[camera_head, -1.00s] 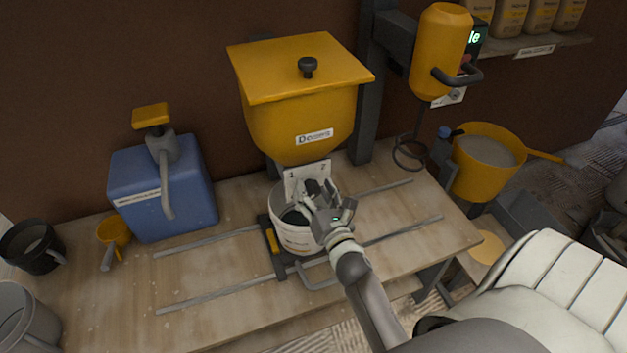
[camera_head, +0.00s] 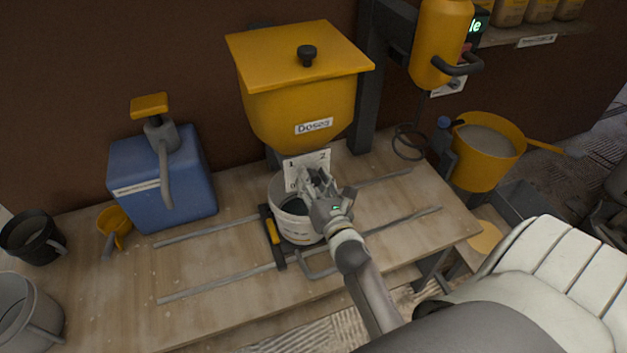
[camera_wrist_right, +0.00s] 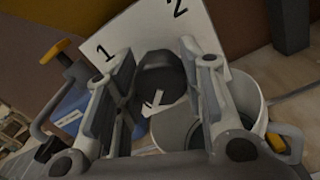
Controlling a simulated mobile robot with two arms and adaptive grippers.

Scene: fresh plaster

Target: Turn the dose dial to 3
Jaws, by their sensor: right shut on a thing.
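The dose dial is a dark round knob (camera_wrist_right: 160,80) on a white plate (camera_wrist_right: 135,30) under the yellow hopper (camera_head: 300,110). In the head view the gripper hides the dial. My left gripper is not in view.
A white bucket (camera_head: 296,225) stands under the hopper, just below my right gripper. Metal rails (camera_head: 215,285) run along the wooden bench (camera_head: 110,300). A blue container (camera_head: 185,195) with a pump is at left. A yellow bucket (camera_head: 475,170) is at right.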

